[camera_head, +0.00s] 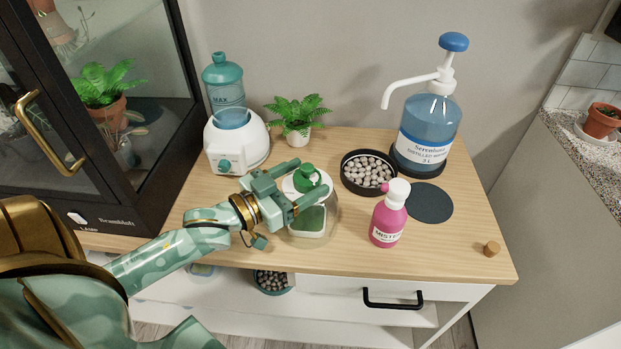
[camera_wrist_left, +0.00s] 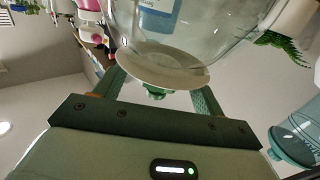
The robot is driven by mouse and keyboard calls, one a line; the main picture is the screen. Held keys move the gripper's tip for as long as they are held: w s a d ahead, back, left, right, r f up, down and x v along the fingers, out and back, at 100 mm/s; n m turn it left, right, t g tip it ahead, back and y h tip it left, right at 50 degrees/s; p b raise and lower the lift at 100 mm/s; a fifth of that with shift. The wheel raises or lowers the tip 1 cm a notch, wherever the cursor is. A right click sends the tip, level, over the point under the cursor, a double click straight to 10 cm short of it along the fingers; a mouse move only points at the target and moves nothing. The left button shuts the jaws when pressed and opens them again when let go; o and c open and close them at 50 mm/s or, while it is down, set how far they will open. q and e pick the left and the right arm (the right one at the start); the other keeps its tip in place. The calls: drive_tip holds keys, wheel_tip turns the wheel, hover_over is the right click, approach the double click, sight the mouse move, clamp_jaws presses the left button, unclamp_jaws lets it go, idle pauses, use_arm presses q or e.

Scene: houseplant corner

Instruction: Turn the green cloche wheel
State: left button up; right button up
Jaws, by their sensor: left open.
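The green cloche wheel (camera_head: 307,174) sits on the white lid (camera_head: 291,187) of a clear glass cloche (camera_head: 331,222) on the wooden cabinet top. My right gripper is not in view.
A pink mister bottle (camera_head: 388,220) stands right of the cloche, near a black dish (camera_head: 346,184) of pebbles. A blue pump bottle (camera_head: 429,122), a white humidifier (camera_head: 237,148) and a potted fern (camera_head: 298,115) stand behind. A cork (camera_head: 491,249) lies near the front right, with bare wood around it.

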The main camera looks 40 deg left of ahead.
use_arm(q)
drive_tip(key=shift+x, duration=0.9)
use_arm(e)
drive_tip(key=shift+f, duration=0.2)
use_arm(q)
drive_tip(key=c, duration=1)
drive_tip(key=n+y+p, duration=0.1)
drive_tip(key=p, duration=0.1)
drive_tip(key=r+y+p, duration=0.1)
drive_tip(key=p, duration=0.1)
drive_tip(key=shift+n+y, duration=0.4)
drive_tip(key=shift+f+n+t+y+p, duration=0.35)
drive_tip(key=shift+n+y+p, duration=0.2)
drive_tip(key=shift+y, duration=0.25)
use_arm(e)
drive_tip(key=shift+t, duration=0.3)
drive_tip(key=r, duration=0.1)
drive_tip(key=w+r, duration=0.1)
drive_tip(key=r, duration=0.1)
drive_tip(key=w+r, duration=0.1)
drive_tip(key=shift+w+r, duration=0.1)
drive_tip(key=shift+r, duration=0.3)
use_arm(q)
drive_tip(key=shift+f, duration=0.1)
